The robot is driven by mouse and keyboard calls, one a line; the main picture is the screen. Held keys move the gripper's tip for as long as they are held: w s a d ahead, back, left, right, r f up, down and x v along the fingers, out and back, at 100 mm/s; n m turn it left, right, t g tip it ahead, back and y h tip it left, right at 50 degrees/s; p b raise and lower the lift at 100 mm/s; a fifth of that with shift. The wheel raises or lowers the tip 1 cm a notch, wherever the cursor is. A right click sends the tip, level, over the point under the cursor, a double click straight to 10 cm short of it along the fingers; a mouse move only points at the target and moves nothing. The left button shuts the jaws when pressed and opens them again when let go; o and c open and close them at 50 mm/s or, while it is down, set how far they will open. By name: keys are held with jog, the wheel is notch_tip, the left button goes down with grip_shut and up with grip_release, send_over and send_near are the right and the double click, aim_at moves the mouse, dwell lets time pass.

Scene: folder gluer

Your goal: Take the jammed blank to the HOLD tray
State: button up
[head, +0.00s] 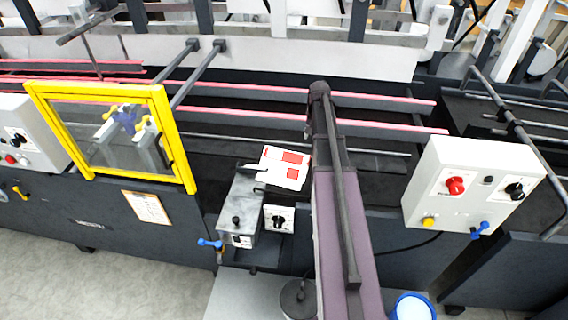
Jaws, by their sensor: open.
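A white card with red panels (296,157), which looks like the blank, lies tilted at the upper end of a grey metal block (240,206) on the machine's near side. A small dark piece meets its left edge; I cannot tell whether that piece grips it. The card is close to the left side of the long mauve strip with a dark bar. My gripper is not clearly visible in the head view. No tray marked HOLD can be made out.
A yellow-framed guard (180,138) stands at the left. A white control box (470,187) with a red button is at the right. The mauve strip (332,250) reaches from the bottom into the machine. Red-edged rails (240,118) cross behind. Grey floor shows at lower left.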

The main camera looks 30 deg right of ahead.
jog(key=shift+f, duration=0.1)
jog(key=f+b, duration=0.2)
jog(key=b, duration=0.1)
jog(key=f+b, duration=0.2)
jog(key=f, duration=0.1)
jog(key=f+b, duration=0.3)
jog(key=shift+w+a+f+b, duration=0.15)
jog(key=shift+a+f+b, duration=0.05)
jog(key=shift+a+b, duration=0.1)
dwell(0.7)
jog(key=f+b, duration=0.3)
jog(key=shift+s+a+f, duration=0.1)
jog(key=shift+s+f, duration=0.1)
jog(key=shift+s, duration=0.2)
jog(key=shift+w+f+b, duration=0.1)
jog(key=shift+f+b, duration=0.8)
jog(key=shift+b, duration=0.25)
grip_shut()
